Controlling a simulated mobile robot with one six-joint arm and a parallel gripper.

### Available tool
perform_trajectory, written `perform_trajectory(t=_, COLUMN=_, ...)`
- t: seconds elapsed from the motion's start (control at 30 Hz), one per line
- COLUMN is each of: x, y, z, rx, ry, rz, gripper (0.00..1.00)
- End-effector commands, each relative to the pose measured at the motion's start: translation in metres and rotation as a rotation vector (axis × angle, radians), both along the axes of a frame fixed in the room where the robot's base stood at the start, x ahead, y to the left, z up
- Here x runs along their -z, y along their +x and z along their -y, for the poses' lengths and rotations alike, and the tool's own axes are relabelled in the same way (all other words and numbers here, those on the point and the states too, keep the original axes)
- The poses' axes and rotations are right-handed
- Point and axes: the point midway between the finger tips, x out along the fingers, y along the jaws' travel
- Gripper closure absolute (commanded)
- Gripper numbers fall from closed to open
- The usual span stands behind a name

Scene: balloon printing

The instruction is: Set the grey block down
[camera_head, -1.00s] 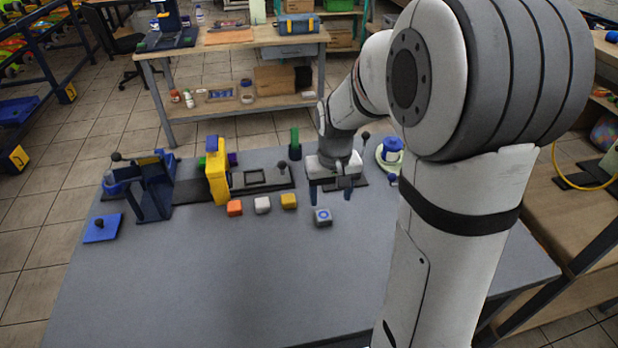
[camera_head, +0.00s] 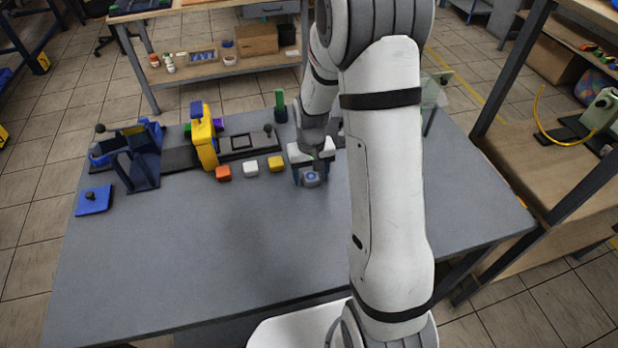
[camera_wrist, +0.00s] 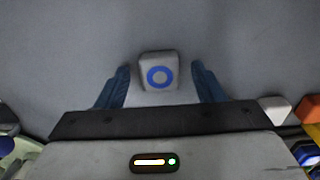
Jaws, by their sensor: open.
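The grey block (camera_head: 311,180) with a blue ring on its top rests on the grey table (camera_head: 205,260), near the table's back middle. My gripper (camera_head: 311,176) is low over the table at this block, with its blue fingers to either side. In the wrist view the block (camera_wrist: 158,72) lies between the two open fingers of my gripper (camera_wrist: 161,76). A gap shows on each side of it, so the fingers do not grip it. Its top face is fully visible there.
Orange (camera_head: 223,173), white (camera_head: 250,168) and yellow (camera_head: 276,164) blocks stand in a row to the left. Behind them are a yellow upright part (camera_head: 204,140) and a green post (camera_head: 280,106). A blue plate (camera_head: 93,200) lies far left. The table's front is clear.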

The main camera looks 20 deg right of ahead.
Motion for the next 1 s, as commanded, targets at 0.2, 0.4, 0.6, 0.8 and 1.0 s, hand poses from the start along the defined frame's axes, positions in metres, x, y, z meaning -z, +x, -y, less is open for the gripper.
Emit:
perform_trajectory(t=0.2, x=0.0017, y=-0.0001, z=0.0004, rx=0.001, ry=0.0, rz=0.0, gripper=0.38)
perform_trajectory(t=0.4, x=0.0014, y=0.0, z=0.0006, rx=0.001, ry=0.0, rz=0.0, gripper=0.53)
perform_trajectory(t=0.6, x=0.0013, y=0.0001, z=0.0008, rx=0.001, ry=0.0, rz=0.0, gripper=0.69)
perform_trajectory(t=0.8, x=0.0012, y=0.0001, z=0.001, rx=0.002, ry=0.0, rz=0.0, gripper=0.86)
perform_trajectory(t=1.0, x=0.0009, y=0.0001, z=0.0012, rx=0.002, ry=0.0, rz=0.001, gripper=0.9)
